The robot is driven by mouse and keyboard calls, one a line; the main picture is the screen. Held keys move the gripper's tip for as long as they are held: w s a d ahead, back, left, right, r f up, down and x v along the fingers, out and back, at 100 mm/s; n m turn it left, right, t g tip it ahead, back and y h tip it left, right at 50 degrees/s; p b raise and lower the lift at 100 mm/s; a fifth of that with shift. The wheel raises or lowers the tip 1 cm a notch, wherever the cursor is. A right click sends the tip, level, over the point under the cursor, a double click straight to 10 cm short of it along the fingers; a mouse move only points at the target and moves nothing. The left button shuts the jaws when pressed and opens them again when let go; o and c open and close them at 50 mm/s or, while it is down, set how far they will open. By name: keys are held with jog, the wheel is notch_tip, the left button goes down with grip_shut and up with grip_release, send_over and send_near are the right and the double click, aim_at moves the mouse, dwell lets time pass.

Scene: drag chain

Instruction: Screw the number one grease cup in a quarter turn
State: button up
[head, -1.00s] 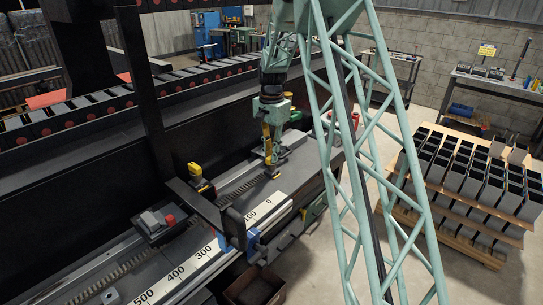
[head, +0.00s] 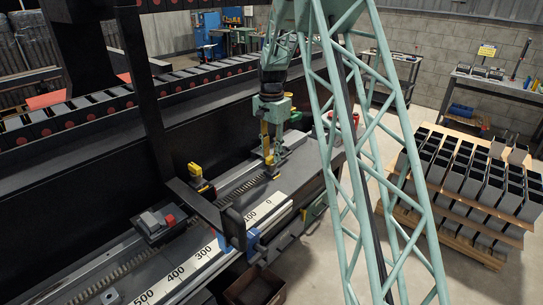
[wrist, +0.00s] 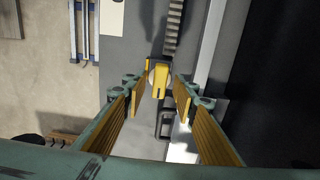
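A yellow cup-like part with a dark slot (wrist: 160,78), which looks like a grease cup, stands in the middle of the wrist view on a round pale base. My gripper (wrist: 163,88) has its two yellow-padded fingers apart, one on each side of this part, with a gap visible on both sides. In the head view my gripper (head: 270,162) points down over the far end of the machine bed, and a small yellow piece (head: 276,174) shows at its fingertips. I cannot read a number on the part.
The drag chain (head: 240,185) runs along the bed beside a numbered scale (head: 205,258). Another yellow part (head: 195,171) stands nearer along the bed. A black crossbar (head: 203,208) spans the bed. A dark handle-shaped part (wrist: 166,124) lies close to the fingers.

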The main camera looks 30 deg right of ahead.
aim_at(272, 157)
notch_tip(272, 157, up, 11)
dwell(0.6)
dwell(0.6)
jog(key=s+a+r+n+t+b, duration=0.1)
jog(key=s+a+r+n+b, duration=0.1)
jog(key=s+a+r, duration=0.5)
jog(key=s+a+r+n+b, duration=0.1)
jog(key=s+a+r+n, duration=0.25)
jog(key=s, duration=0.65)
jog(key=s+a+r+n+t+b, duration=0.15)
jog(key=s+a+r, duration=0.3)
jog(key=s, duration=0.45)
jog(key=s+a+f+n+b, duration=0.1)
jog(key=s+a+f+n, duration=0.1)
jog(key=s, duration=0.8)
jog(key=s+a+f+n+t+b, duration=0.1)
jog(key=s+a, duration=0.3)
jog(key=s, duration=0.5)
jog(key=s+a+f+n+b, duration=0.2)
jog(key=s+f+n, duration=0.1)
jog(key=s, duration=0.7)
jog(key=shift+s+a+f+n+b, duration=0.35)
jog(key=shift+a+f+n+b, duration=0.05)
jog(key=shift+f, duration=0.15)
jog(key=shift+t, duration=0.25)
